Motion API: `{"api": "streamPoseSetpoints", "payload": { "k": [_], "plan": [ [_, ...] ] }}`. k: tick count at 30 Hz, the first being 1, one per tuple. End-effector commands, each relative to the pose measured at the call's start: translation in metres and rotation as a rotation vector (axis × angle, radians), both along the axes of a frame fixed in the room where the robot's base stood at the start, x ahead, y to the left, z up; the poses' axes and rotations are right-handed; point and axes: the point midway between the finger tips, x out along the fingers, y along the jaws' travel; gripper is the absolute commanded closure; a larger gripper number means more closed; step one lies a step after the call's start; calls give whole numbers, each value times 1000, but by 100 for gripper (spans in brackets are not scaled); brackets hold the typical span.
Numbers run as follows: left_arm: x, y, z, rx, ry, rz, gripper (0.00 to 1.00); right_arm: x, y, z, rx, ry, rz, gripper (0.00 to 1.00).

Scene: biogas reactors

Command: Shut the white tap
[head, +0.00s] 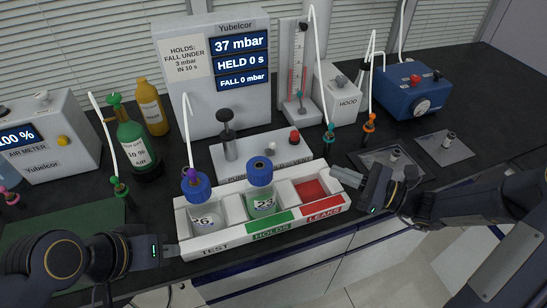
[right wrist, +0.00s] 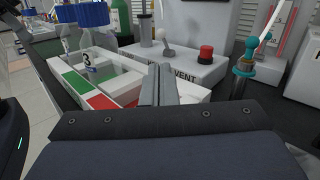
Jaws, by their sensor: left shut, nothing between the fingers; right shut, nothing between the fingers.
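The white tap (head: 271,149) is small in the head view, on top of the low grey pump-and-vent box (head: 232,170). In the right wrist view the white tap (right wrist: 168,44) has a pale rounded handle that stands up, left of a red button (right wrist: 206,53). My right gripper (head: 348,187) is shut and empty at the right end of the white sorting tray (head: 222,243), in front of the box and apart from the tap. Its closed fingers (right wrist: 159,84) point toward the box in the right wrist view. My left gripper (head: 172,250) is shut and empty at the tray's left end.
Blue-capped bottles stand in the tray's TEST (head: 203,205) and HOLDS (head: 261,197) compartments; the red LEAKS compartment (head: 310,190) is empty. A black-knobbed plunger (head: 227,120) rises from the box's left. Teal (head: 328,135) and orange (head: 369,124) tube fittings stand to the right.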

Motion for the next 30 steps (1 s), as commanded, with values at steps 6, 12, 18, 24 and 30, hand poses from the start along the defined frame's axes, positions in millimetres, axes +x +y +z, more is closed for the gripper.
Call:
{"api": "streamPoseSetpoints", "payload": {
  "k": [6,12,18,24,30],
  "plan": [
    [0,0,0,0,0,0,100,3,-1,-2,13,10,-11,100],
    [0,0,0,0,0,0,100,3,0,-2,12,10,-9,100],
    [0,0,3,0,0,0,100,11,20,0,12,9,-5,100],
    [0,0,9,0,0,0,100,29,59,4,12,9,-3,100],
    [0,0,14,0,0,0,100,46,96,6,12,10,-5,100]
  ]
}}
